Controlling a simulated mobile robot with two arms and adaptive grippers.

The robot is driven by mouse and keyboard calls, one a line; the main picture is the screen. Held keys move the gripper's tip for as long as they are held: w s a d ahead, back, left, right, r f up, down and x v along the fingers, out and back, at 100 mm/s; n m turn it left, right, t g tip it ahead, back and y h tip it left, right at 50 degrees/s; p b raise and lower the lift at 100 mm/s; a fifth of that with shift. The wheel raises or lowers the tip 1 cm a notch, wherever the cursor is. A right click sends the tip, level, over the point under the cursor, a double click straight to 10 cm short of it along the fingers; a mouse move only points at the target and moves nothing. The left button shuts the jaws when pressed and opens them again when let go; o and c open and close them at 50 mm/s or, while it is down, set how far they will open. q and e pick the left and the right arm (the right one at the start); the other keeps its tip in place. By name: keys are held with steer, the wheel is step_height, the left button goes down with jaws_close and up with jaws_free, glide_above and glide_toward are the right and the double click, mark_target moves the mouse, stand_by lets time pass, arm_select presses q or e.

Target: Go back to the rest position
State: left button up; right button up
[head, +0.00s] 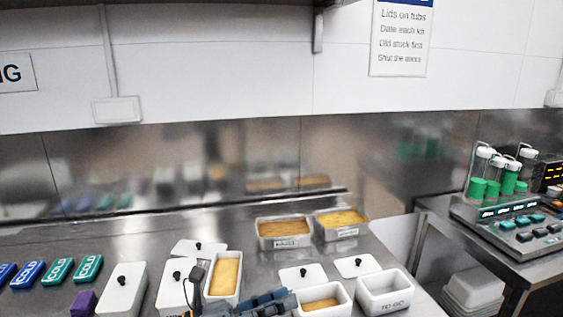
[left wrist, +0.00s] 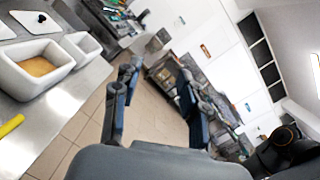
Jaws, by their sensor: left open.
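My left gripper (head: 262,302) is low in the head view, in front of the white tubs. In the left wrist view my left gripper (left wrist: 158,78) has its two fingers spread apart. Nothing is between them; the tiled floor shows through the gap. My right gripper is not in view.
White tubs, one with yellow filling (head: 225,276), and loose lids (head: 302,276) crowd the steel counter. Two metal pans (head: 285,231) stand behind. Blue and green cold packs (head: 57,271) lie at left. A machine with green-filled tubes (head: 500,178) stands right. The counter's back left is clear.

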arm_select(q)
steer(key=w+a+n+t+y, duration=0.3)
steer(key=a+n+t+y, duration=1)
steer(key=n, duration=1.1)
steer(key=s+a+f+n+g+y, duration=0.2)
steer(key=a+f+n+y, duration=0.15)
steer(key=f+n, duration=0.25)
steer(key=s+a+f+n+g+y, duration=0.3)
steer(key=a+f+n, duration=0.15)
steer(key=f, duration=0.25)
steer(key=s+d+f+n+g+h, duration=0.1)
steer(key=s+f+n+g, duration=0.2)
steer(key=s+f+g, duration=0.6)
steer(key=s+f+n+g+h, duration=0.15)
steer(key=s+f+n, duration=0.3)
steer(key=s, duration=0.85)
step_height(320, 180, down, 26)
steer(key=r+m+g, duration=0.1)
steer(key=g, duration=0.1)
steer(key=s+a+f+g+y, duration=0.1)
steer(key=s+a+f, duration=0.1)
steer(key=s+f, duration=1.5)
steer(key=shift+s+a+f, duration=0.3)
steer(key=shift+a, duration=0.05)
